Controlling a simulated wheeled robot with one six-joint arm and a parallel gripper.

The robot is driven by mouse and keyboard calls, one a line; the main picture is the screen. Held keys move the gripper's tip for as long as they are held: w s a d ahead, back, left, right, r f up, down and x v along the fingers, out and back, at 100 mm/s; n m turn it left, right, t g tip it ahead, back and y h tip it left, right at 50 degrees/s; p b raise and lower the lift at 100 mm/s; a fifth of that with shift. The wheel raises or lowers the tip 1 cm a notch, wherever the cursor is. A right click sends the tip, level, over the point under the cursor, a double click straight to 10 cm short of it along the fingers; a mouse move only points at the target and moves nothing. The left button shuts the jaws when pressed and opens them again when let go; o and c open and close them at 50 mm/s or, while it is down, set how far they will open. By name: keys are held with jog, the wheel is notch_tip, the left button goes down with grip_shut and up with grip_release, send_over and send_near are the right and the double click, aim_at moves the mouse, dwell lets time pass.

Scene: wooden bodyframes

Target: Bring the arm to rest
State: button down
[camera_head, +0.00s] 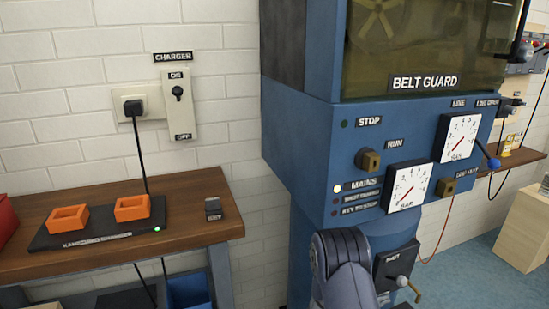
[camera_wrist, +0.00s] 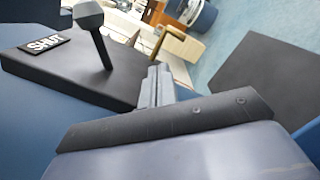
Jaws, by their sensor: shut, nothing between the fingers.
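My gripper (camera_wrist: 160,76) shows in the wrist view with its grey fingers together and nothing between them. It is beside a dark box (camera_wrist: 105,82) labelled SHUT, which has a black knobbed lever (camera_wrist: 95,35) standing from it. A brass handle (camera_wrist: 170,42) shows beyond the fingertips. I cannot tell whether the fingers touch the box. In the head view my arm (camera_head: 343,268) rises at the bottom centre, just left of the same SHUT box (camera_head: 394,262). The fingers are not visible there.
A blue machine (camera_head: 315,140) with a belt guard (camera_head: 425,40), gauges and knobs stands close to my arm. A wooden bench (camera_head: 190,228) at left holds a charger (camera_head: 95,232) with two orange holders. A charger switch (camera_head: 179,100) is on the wall. A wooden block (camera_head: 525,230) stands at right.

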jog(key=v, duration=0.6)
